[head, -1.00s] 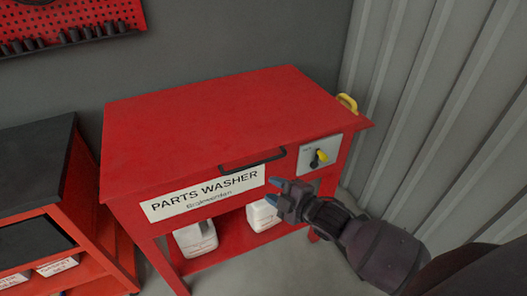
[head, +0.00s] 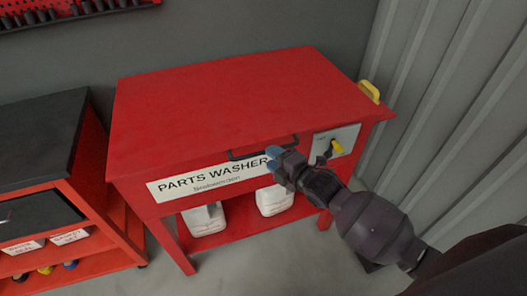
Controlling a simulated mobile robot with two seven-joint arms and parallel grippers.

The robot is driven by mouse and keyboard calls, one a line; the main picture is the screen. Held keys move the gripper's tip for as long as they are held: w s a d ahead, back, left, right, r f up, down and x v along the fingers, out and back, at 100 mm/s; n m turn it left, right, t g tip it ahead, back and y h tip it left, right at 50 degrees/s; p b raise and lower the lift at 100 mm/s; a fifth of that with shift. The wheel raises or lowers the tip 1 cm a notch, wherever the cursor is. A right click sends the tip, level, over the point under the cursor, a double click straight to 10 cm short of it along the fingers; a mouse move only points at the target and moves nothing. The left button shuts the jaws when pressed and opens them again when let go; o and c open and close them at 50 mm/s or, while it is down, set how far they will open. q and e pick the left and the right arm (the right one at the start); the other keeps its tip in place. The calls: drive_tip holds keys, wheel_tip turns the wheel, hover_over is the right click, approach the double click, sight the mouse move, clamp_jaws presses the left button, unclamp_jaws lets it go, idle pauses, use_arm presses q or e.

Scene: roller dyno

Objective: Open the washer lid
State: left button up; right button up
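The red parts washer (head: 165,205) stands in the middle of the head view, with a white "PARTS WASHER" label on its front. Its flat red lid (head: 225,100) is down. A dark bar handle (head: 250,153) sits at the lid's front edge, right of centre. My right gripper (head: 273,156) is at the handle's right part, its bluish fingertips overlapping it in the picture. I cannot tell whether the fingers touch or close around the handle. My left gripper is not in view.
A grey switch plate with a yellow knob (head: 337,147) is close to the right of my gripper. A yellow handle (head: 370,91) is on the washer's right side. White jugs (head: 274,200) stand on the lower shelf. A red cabinet (head: 40,130) stands left; a corrugated wall (head: 440,100) rises right.

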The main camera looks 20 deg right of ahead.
drive_tip(key=shift+x, duration=2.2)
drive_tip(key=shift+f, duration=0.1)
clamp_jaws()
